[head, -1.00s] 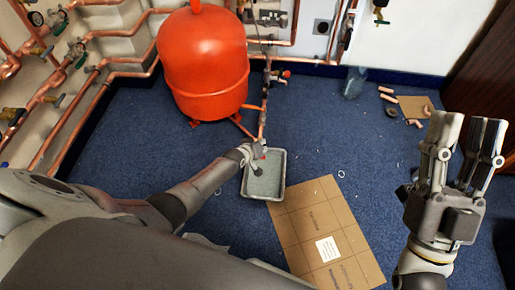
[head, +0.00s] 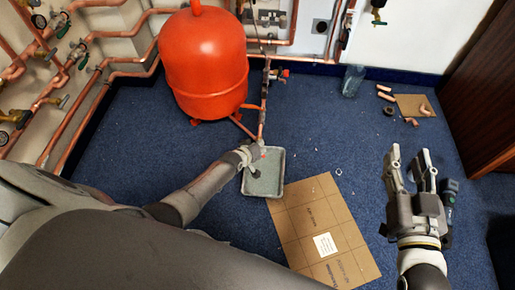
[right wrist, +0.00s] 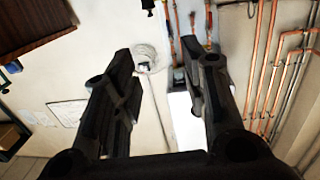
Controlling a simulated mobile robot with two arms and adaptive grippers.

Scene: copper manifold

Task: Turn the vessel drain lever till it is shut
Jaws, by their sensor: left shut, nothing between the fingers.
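The orange-red vessel (head: 203,65) stands on the blue floor at the back. A copper pipe (head: 264,100) runs down beside it towards a grey tray (head: 276,181). A red-handled valve (head: 280,74) sits higher on this pipe. My left gripper (head: 256,154) is shut and empty at the pipe's lower end, over the tray's back edge. The drain lever there is mostly hidden by the gripper, so its angle and any contact cannot be told. My right gripper (head: 408,158) is open and empty at the right; its spread fingers fill the right wrist view (right wrist: 165,75).
A cardboard sheet (head: 312,208) lies in front of the tray. A dark tool (head: 449,198) lies beside my right gripper. Wall pipework (head: 85,75) stands at the left.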

